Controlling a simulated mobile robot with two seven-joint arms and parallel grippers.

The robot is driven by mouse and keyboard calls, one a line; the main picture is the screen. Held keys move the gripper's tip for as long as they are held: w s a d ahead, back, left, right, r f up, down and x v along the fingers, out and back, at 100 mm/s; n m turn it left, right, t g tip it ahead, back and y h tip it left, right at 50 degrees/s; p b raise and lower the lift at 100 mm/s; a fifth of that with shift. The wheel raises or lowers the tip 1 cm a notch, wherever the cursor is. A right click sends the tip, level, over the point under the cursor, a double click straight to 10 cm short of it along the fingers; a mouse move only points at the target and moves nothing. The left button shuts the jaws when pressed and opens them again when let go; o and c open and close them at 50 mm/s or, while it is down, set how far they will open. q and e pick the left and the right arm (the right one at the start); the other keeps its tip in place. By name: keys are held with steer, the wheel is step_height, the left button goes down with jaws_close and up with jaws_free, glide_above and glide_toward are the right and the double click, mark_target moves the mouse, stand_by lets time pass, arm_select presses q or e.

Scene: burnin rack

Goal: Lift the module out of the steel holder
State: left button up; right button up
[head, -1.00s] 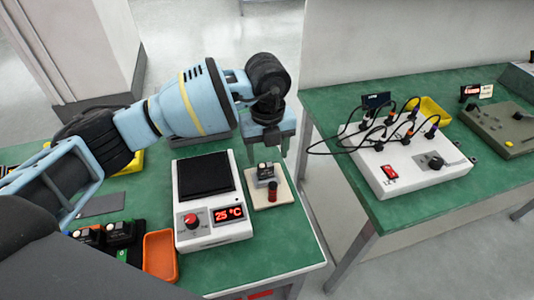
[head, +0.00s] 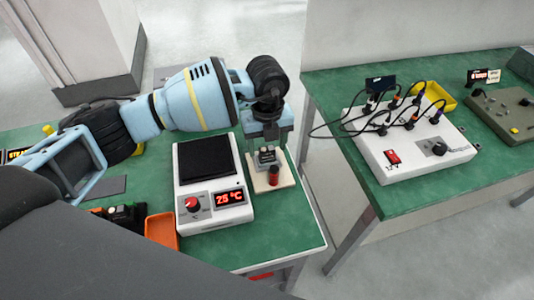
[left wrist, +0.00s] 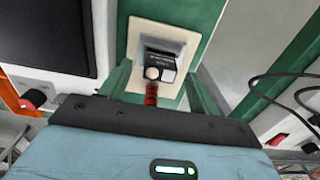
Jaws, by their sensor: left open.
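The module (head: 266,156) is a small dark and grey block seated in the holder on a cream base plate (head: 287,180). A red-topped post (head: 273,175) stands in front of it. My left gripper (head: 268,147) points down over the module, with its open fingers on either side. In the left wrist view the module (left wrist: 157,65) shows between the fingers (left wrist: 160,84), above the red post (left wrist: 151,95); the cream plate (left wrist: 150,29) lies behind. I cannot tell whether the fingers touch it. The steel holder is mostly hidden. My right gripper is out of view.
A white hotplate unit (head: 213,212) reading 25 °C stands just left of the holder. An orange tray (head: 161,230) is further left. A second green table (head: 420,195) at right holds a white cabled box (head: 425,160). A gap separates the tables.

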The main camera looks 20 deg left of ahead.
mark_target(267, 149)
arm_select(q)
steer(key=shift+f, duration=1.25)
steer(key=c, duration=1.1)
steer(key=shift+r, duration=0.15)
step_height(267, 149, up, 10)
steer(key=shift+f, duration=0.1)
